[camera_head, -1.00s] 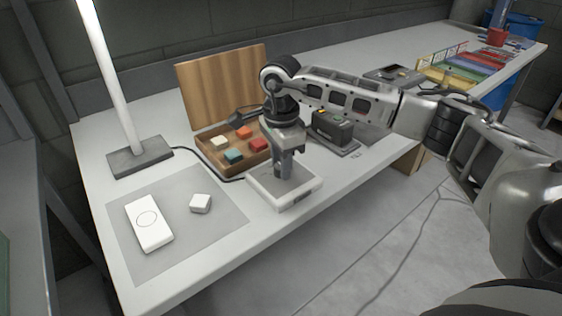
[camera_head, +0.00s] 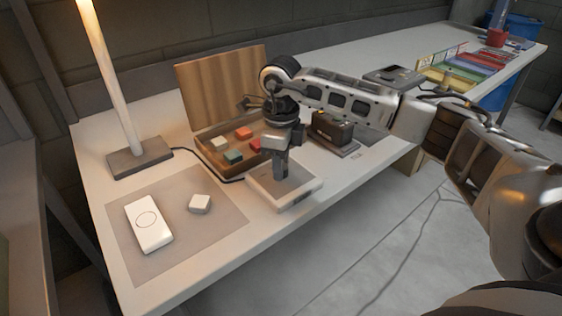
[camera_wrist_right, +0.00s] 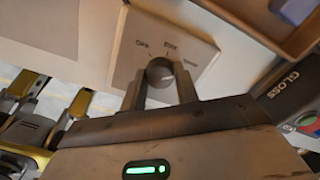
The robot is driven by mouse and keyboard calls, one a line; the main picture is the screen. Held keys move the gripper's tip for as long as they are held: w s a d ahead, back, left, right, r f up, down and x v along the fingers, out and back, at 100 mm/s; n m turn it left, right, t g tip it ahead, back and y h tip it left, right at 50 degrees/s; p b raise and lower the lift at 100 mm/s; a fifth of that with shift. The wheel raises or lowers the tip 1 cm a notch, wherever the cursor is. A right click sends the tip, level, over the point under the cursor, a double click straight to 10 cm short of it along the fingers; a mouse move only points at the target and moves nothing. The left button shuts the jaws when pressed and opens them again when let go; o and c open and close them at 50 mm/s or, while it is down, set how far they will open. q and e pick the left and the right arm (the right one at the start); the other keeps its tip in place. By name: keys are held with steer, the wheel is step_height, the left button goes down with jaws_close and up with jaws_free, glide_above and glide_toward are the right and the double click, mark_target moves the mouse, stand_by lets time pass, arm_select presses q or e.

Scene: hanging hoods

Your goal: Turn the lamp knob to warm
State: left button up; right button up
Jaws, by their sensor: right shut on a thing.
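The white lamp control box (camera_head: 262,196) sits near the table's front edge, and its labelled top (camera_wrist_right: 190,45) shows in the right wrist view. Its round grey knob (camera_wrist_right: 160,71) is between the fingers of my right gripper (camera_head: 281,178), which is shut on it from above. In the head view the knob is hidden by the fingers. The labels around the knob include "OFF"; the right-hand one is too blurred to read surely. My left gripper is out of view.
A grey mat (camera_head: 190,238) with a white device (camera_head: 149,224) and small white block (camera_head: 200,204) lies left.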

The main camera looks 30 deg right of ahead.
steer(key=shift+r+m, duration=0.1)
steer(key=shift+m, duration=0.2)
steer(key=o, duration=1)
steer(key=shift+c, duration=0.2)
step_height(320, 180, up, 16)
steer(key=shift+s, duration=0.1)
